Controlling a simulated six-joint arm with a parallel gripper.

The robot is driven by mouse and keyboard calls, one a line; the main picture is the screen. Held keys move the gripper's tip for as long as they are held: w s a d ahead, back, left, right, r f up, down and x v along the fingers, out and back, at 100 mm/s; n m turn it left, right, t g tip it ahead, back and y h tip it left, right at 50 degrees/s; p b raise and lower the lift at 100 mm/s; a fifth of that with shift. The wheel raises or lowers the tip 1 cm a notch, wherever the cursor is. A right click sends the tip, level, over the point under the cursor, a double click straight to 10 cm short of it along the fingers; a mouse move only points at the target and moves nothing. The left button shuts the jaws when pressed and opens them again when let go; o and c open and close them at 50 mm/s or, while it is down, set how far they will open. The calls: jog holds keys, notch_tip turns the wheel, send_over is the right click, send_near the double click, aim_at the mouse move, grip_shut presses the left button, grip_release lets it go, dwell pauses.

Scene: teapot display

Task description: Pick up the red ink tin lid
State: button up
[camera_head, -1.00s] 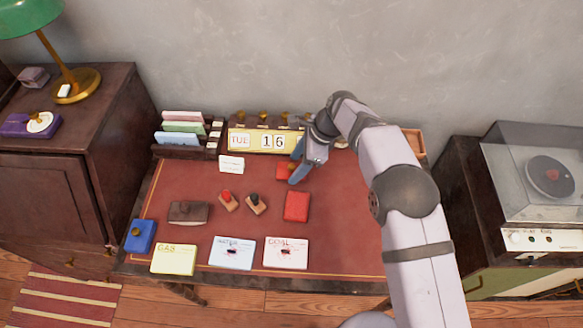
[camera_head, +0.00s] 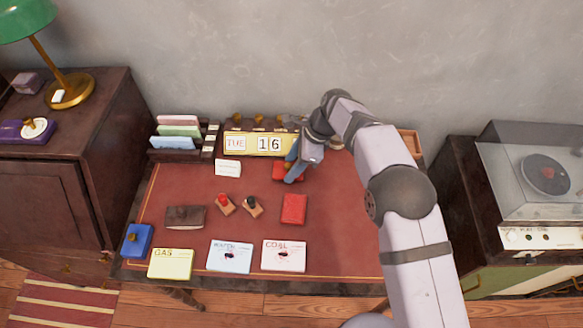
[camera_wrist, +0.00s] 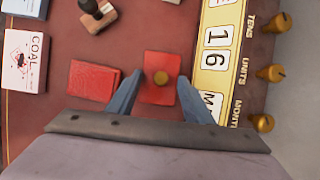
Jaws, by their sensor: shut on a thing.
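In the head view only part of the lid (camera_head: 279,168) shows beside my fingers, near the back of the desk before the calendar. My gripper (camera_wrist: 161,76) is shut on the lid, one finger at each long side. It also shows in the head view (camera_head: 291,174). I cannot tell whether the lid is clear of the desk. A red tin (camera_head: 294,209) lies nearer the front, apart from my gripper; it shows no knob.
The yellow calendar (camera_head: 258,143) stands close behind the lid. Two stamps (camera_head: 225,204) (camera_head: 253,206), a brown wallet (camera_head: 185,217), a blue tin (camera_head: 136,240) and several cards (camera_head: 284,255) lie on the red desk top (camera_head: 345,225). Its right side has free room.

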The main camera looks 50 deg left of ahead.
aim_at(289, 167)
jog(key=r, duration=0.6)
jog(key=s+r, duration=0.1)
jog(key=r, duration=0.2)
jog(key=shift+a+r, duration=0.15)
jog(key=shift+r, duration=0.15)
jog(key=s+d+f+n+p, duration=0.1)
jog(key=s+f+n+p, duration=0.1)
jog(key=s+p, duration=0.5)
jog(key=w+d+n+h, duration=0.1)
jog(key=d+n+h, duration=0.5)
jog(key=n, duration=0.9)
jog(key=shift+w+d+p, duration=0.3)
jog(key=shift+d+p, duration=0.15)
jog(key=shift+d, duration=0.15)
jog(key=shift+f, duration=0.25)
jog(key=shift+f+b, duration=2.15)
jog(key=shift+f, duration=0.9)
